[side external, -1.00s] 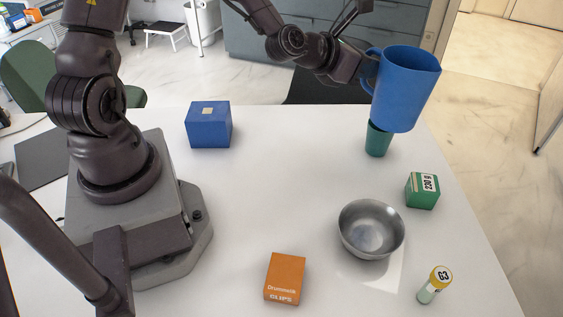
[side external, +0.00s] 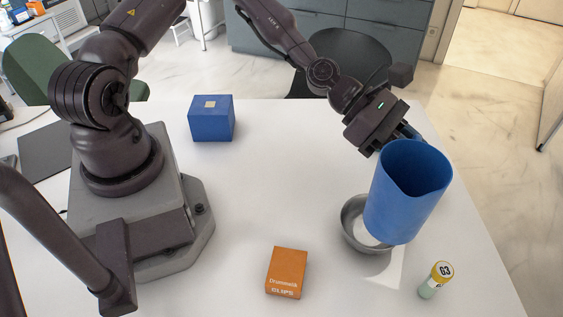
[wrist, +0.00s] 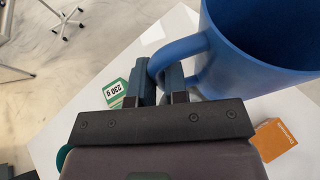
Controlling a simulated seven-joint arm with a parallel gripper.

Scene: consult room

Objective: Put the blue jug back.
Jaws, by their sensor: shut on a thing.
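The blue jug (side external: 409,192) hangs from my gripper (side external: 402,138), a little tilted, in front of and partly over the metal bowl in the side view. In the wrist view my gripper (wrist: 160,88) is shut on the jug's handle, and the blue jug (wrist: 255,50) fills the upper right. The jug's inside is only partly seen. In the side view the jug hides part of the bowl, and I cannot tell whether it is straight above it.
The metal bowl (side external: 352,222) stands on the white table. A green 220 g box (wrist: 115,93) shows in the wrist view. The table middle is clear.

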